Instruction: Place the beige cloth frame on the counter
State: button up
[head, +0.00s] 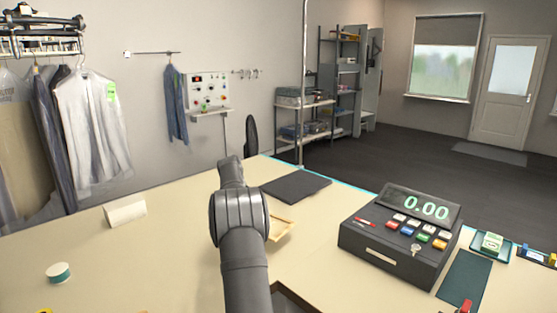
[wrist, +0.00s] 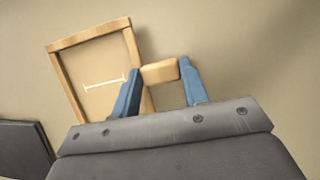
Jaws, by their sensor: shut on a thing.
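The beige cloth frame (wrist: 95,80) is a light wooden rectangle around a beige panel with a thin white mark. In the wrist view it lies left of and partly behind the left finger. My gripper (wrist: 157,85) has two blue fingers shut on a wooden block at the frame's right side, which looks like its grip. In the head view part of the frame (head: 282,228) shows right of my arm, over the pale counter (head: 170,255). My arm hides the rest of it and the fingers. I cannot tell whether it touches the counter.
A dark flat pad (head: 296,187) lies beyond the frame. A cash register (head: 400,228) stands to the right. A white folded card (head: 125,212) and a teal-banded roll (head: 59,272) are at the left. The counter between them and my arm is clear.

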aim_at(278, 237)
jog(key=d+f+m+y, duration=0.1)
jog(key=d+m, duration=0.2)
jog(key=d+f+m+g+y, duration=0.1)
jog(key=d+m, duration=0.2)
jog(key=m, duration=0.1)
jog(key=d+m+g+y, duration=0.1)
jog(key=d+m, duration=0.2)
jog(key=m, duration=0.1)
jog(key=shift+s+f+y, duration=0.15)
jog(key=shift+f+y, duration=0.25)
jog(key=shift+a, duration=0.1)
